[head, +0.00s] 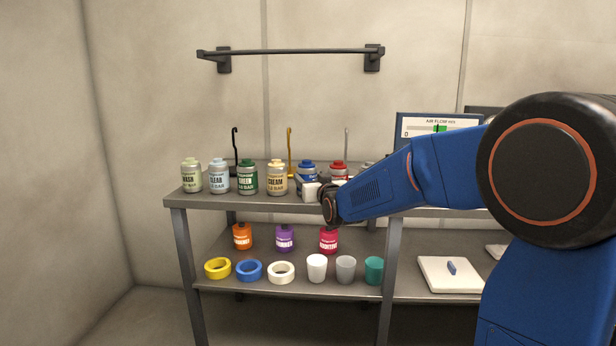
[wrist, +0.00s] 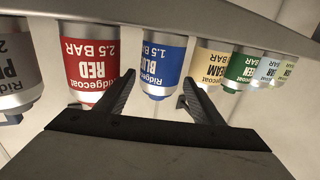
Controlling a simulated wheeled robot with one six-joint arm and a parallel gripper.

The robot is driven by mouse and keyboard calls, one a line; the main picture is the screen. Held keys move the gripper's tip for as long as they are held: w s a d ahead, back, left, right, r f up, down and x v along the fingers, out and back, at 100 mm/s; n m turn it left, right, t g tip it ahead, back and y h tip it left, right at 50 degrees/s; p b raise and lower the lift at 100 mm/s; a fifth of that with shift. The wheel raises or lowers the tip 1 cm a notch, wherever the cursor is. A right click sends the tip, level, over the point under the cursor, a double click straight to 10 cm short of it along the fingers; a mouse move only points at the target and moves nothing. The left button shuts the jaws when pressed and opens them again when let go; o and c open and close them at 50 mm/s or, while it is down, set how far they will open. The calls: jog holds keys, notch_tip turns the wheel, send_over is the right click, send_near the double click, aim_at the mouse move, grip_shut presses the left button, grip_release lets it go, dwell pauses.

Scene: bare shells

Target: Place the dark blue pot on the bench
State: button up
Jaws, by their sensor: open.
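The dark blue pot (head: 308,167), labelled BLUE 1.5 BAR, stands in a row of pots on the grey upper surface (head: 240,202). In the wrist view, where things appear upside down, the blue pot (wrist: 163,62) shows between the two dark fingers. My gripper (wrist: 160,88) is open, with one finger on each side of the pot; I cannot tell whether they touch it. In the head view my gripper (head: 312,190) is at the row's front. I cannot tell which surface is the bench.
The red pot (wrist: 92,65) and the cream pot (wrist: 210,66) stand close on either side. Green, clear and wash pots continue the row. The lower shelf (head: 260,287) holds tape rolls, cups and small pots. Hooks stand behind; a screen (head: 432,127) is at right.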

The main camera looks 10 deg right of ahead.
jog(key=s+d+f+g, duration=0.2)
jog(key=s+f+g, duration=0.2)
jog(key=s, duration=1.3)
jog(key=s+d+f+g, duration=0.2)
jog(key=s+f, duration=0.6)
jog(key=s, duration=0.9)
jog(key=s+d+f+g+h, duration=0.1)
jog(key=s+f+g, duration=0.6)
jog(key=s, duration=1.1)
jog(key=shift+d+m, duration=0.4)
jog(key=shift+d, duration=0.4)
